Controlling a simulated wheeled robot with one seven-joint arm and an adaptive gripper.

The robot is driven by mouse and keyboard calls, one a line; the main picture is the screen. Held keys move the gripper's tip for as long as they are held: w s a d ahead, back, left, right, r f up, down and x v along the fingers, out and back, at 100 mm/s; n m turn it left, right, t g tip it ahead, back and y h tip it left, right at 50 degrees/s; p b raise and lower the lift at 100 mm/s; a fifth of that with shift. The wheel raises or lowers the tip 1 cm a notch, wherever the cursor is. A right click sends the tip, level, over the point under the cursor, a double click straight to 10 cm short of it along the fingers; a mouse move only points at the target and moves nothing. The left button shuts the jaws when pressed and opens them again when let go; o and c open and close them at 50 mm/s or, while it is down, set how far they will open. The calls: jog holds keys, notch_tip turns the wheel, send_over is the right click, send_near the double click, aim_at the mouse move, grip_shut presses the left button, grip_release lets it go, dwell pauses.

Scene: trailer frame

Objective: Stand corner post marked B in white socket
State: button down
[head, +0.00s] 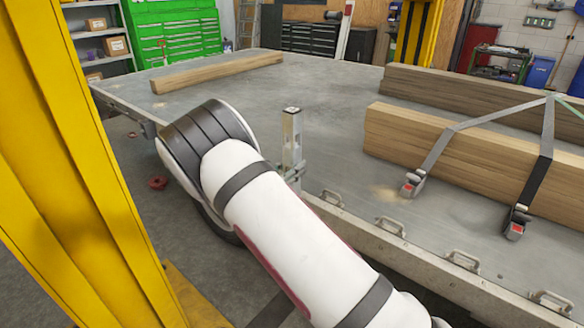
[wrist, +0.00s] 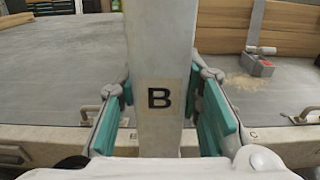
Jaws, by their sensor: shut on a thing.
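The corner post marked B (wrist: 158,60) is a pale grey square post with a black letter B facing the wrist camera. My gripper (wrist: 164,100) has its teal-padded fingers on either side of the post and is shut on it. In the head view the post (head: 292,130) stands upright at the near edge of the trailer bed, just beyond my arm. My white arm hides most of my gripper there, and the post's lower end is hidden. I cannot make out the white socket in either view.
The grey trailer bed (head: 330,85) has a loose timber (head: 218,73) at the far left. Strapped timbers (head: 460,150) lie at the right, with ratchet buckles (head: 412,184) near them. Metal handles (head: 391,227) line the near edge. A yellow column (head: 85,150) stands close at the left.

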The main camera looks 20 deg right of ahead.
jog(key=shift+r, duration=0.1)
jog(key=c, duration=1.1)
grip_release()
jog(key=shift+o, duration=0.2)
